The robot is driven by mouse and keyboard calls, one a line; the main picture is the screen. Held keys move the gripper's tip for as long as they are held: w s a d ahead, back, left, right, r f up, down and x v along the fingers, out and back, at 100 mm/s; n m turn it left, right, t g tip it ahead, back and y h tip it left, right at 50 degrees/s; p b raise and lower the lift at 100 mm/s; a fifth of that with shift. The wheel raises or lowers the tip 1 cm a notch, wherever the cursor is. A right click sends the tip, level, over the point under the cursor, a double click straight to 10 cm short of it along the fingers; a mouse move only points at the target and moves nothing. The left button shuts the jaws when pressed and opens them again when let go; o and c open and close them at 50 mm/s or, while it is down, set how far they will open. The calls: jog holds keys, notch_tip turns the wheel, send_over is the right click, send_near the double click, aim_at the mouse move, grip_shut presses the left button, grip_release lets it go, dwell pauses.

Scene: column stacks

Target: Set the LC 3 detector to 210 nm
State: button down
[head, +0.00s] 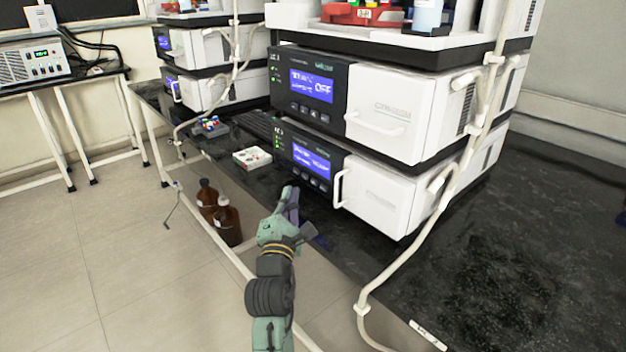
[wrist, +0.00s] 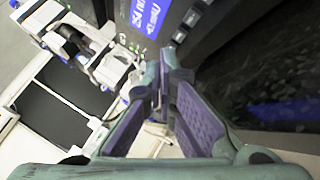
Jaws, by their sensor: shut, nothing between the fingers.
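The near stack has an upper module (head: 385,105) and a lower module (head: 385,193), both white with black front panels. Their small labels are too blurred to read surely. The lower module's blue display (head: 312,159) is lit, with a row of buttons (head: 308,179) beneath it. In the wrist view the display (wrist: 148,15) is turned sideways and seems to read 254 nm; the buttons (wrist: 185,30) lie beside it. My gripper (head: 291,191) is shut and empty, low in front of the lower panel. Its tips (wrist: 170,62) appear close to the buttons; contact cannot be told.
A white handle (head: 339,189) sticks out right of the lower panel. Pale tubing (head: 440,205) hangs along the stack's right corner. A small white box (head: 252,158) lies on the black bench (head: 520,235). Brown bottles (head: 226,222) stand on the floor. The bench's right side is clear.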

aim_at(314, 182)
jog(key=shift+w+d+r+p, duration=0.25)
jog(key=shift+w+d+p, duration=0.15)
jog(key=shift+d+p, duration=0.2)
jog(key=shift+w+d+f+p, duration=0.25)
jog(key=shift+w+d+p, duration=0.25)
jog(key=shift+d, duration=0.1)
jog(key=shift+d+r+p, duration=0.1)
jog(key=shift+p, duration=0.2)
dwell(0.4)
jog(key=shift+w+d, duration=0.15)
jog(key=shift+p, duration=0.3)
jog(key=shift+d, duration=0.15)
